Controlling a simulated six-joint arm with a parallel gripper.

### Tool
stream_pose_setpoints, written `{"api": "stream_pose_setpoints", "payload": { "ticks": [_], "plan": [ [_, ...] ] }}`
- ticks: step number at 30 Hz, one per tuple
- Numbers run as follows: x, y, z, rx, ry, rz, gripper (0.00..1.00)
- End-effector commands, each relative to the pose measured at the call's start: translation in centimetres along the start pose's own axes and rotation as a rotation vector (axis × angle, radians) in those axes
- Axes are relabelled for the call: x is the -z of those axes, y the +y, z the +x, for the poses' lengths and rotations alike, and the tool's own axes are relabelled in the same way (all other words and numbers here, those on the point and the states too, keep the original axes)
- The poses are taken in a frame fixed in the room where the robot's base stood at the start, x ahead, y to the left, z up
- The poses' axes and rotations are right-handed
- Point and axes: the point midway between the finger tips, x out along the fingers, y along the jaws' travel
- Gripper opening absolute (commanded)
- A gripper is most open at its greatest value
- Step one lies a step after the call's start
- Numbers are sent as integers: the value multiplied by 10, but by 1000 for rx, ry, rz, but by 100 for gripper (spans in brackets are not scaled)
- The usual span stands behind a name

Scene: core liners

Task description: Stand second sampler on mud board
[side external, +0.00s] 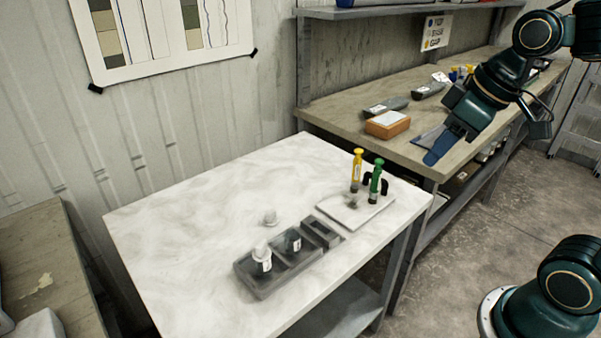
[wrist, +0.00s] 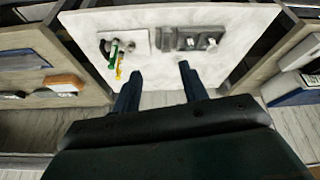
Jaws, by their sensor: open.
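A yellow-topped sampler (side external: 357,167) and a green-topped sampler (side external: 376,177) stand upright, side by side, at the pale board (side external: 340,214) on the right of the white table. In the wrist view, the green one (wrist: 113,52) and the yellow one (wrist: 119,70) are at the board's left part. Which is the second sampler I cannot tell. Black curved parts show beside them; their exact contact is unclear. My gripper (side external: 436,150) is open and empty, high above and to the right of the board. Its two fingers (wrist: 160,88) show in the wrist view.
A dark compartment tray (side external: 255,288) holds a white-capped jar (side external: 262,256) and a dark jar (side external: 293,241). A white lid-like piece (side external: 270,217) lies behind it. The table's left part is clear. An orange box (side external: 387,125) sits on the back bench (side external: 330,106).

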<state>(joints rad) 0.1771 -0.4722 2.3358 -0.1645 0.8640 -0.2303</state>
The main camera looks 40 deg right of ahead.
Motion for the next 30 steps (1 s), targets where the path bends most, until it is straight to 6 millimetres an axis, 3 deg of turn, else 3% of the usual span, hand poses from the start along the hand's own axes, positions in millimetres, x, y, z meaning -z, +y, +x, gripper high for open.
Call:
{"api": "stream_pose_setpoints", "payload": {
  "ticks": [6,12,30],
  "plan": [
    [-38,-20,-14,-30,43,109,43],
    [-59,-25,-18,-40,66,177,43],
    [-63,-26,-18,-42,69,193,43]
  ]
}}
